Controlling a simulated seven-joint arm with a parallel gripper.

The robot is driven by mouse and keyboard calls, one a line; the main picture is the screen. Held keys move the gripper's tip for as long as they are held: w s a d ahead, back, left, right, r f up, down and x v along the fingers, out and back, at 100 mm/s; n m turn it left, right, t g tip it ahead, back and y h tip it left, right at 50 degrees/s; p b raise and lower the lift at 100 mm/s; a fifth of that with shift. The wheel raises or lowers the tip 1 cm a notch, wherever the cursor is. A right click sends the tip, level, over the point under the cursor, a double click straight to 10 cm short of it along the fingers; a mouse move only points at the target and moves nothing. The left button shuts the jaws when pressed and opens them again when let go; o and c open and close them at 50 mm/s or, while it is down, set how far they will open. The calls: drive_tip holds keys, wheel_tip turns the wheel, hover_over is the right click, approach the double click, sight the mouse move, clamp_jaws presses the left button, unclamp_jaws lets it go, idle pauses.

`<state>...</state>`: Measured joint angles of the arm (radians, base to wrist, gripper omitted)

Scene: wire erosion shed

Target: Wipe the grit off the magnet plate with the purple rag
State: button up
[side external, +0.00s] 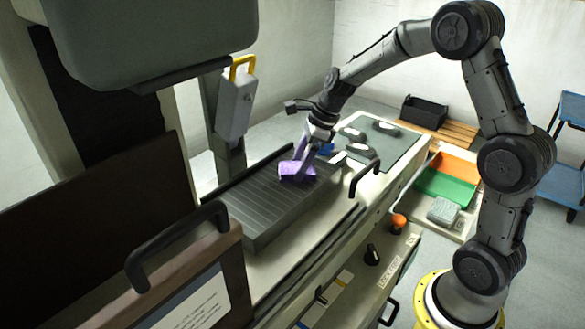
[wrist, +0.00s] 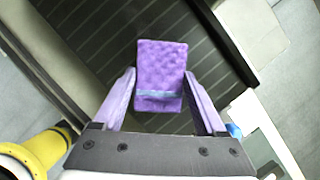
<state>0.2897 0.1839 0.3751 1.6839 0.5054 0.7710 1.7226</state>
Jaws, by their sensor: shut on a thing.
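The magnet plate (side external: 262,212) is a long dark grey block with cross lines, lying on the machine bed in the side view. It also fills much of the wrist view (wrist: 85,35) as a dark striped surface. The purple rag (side external: 297,171) is at the plate's far end, and it shows as a folded pad between my fingers in the wrist view (wrist: 160,65). My gripper (side external: 301,160) points down and is shut on the rag, low over the plate. I cannot tell whether the rag touches the plate. I cannot make out any grit; the area under the rag is hidden.
A green-grey mat (side external: 385,148) with several grey objects lies beyond the plate. A black handle (side external: 365,178) stands up at the bed's right edge. The machine head (side external: 150,35) overhangs the left. An orange and green tray (side external: 447,185) and a black bin (side external: 424,112) stand farther right.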

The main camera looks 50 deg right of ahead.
approach(245, 200)
drive_tip(key=shift+s+a+f, duration=0.15)
drive_tip(key=shift+a+f, duration=0.1)
drive_tip(key=shift+f, duration=0.7)
drive_tip(key=shift+s+a+f, duration=0.15)
drive_tip(key=shift+a+f, duration=0.15)
drive_tip(key=shift+f, duration=0.65)
drive_tip(key=shift+s+a+f, duration=0.15)
drive_tip(key=shift+a+f, duration=0.1)
drive_tip(key=shift+f, duration=0.7)
drive_tip(key=shift+w+a, duration=0.15)
drive_tip(key=shift+w, duration=1.15)
drive_tip(key=shift+s+d, duration=0.1)
drive_tip(key=shift+d, duration=7.3)
drive_tip(key=shift+a, duration=7.3)
drive_tip(key=shift+a+r, duration=0.1)
drive_tip(key=shift+r, duration=0.1)
wheel_tip(245, 200, up, 8)
drive_tip(key=shift+f, duration=0.15)
